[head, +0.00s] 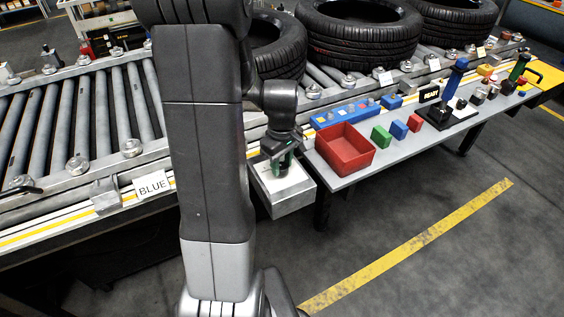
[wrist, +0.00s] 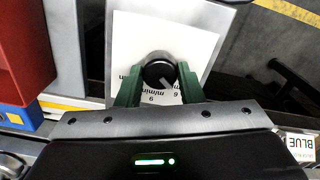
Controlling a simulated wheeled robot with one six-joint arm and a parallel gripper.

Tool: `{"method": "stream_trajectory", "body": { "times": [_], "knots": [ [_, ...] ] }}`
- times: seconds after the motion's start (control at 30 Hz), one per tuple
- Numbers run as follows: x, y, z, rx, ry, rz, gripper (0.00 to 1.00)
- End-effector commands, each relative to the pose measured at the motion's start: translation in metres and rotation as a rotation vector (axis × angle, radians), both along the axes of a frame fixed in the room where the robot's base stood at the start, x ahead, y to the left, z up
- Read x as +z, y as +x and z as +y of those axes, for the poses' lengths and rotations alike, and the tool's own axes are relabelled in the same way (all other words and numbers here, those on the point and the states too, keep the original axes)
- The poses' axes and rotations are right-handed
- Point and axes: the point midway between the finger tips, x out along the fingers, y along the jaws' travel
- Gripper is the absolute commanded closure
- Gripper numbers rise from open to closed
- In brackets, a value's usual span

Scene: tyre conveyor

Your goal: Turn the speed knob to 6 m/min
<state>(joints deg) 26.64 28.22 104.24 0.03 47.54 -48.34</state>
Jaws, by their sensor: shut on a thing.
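The speed knob (wrist: 159,72) is a round black knob on a white dial card, seen from above in the wrist view. It has a pale pointer mark at its lower right. The card (wrist: 195,38) bears small printed numbers and "m/min", partly covered by my fingers. My gripper (wrist: 159,84) is shut on the knob, with one green finger on each side. In the head view, my gripper (head: 283,168) is over the grey control box (head: 289,203) at the conveyor's front edge; the knob is hidden there.
A red bin (head: 345,150) stands close right of the box, on a grey shelf (head: 375,165) with green, blue and red blocks. Tyres (head: 362,35) lie on the rollers behind. A "BLUE" sign (head: 152,185) is at the left. Floor in front is clear.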

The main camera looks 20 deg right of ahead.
Motion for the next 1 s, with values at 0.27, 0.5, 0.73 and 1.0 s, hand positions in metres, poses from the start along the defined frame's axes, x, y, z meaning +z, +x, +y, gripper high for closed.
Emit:
{"method": "stream_trajectory", "body": {
  "times": [0.27,0.5,0.73,1.0],
  "knots": [
    [0.001,0.001,0.000,0.002,-0.002,-0.002,0.52],
    [0.000,0.000,0.000,0.001,-0.001,0.000,0.44],
    [0.012,0.001,-0.001,0.000,-0.002,-0.003,0.44],
    [0.070,0.001,-0.001,0.001,-0.005,-0.007,0.44]
  ]
}}
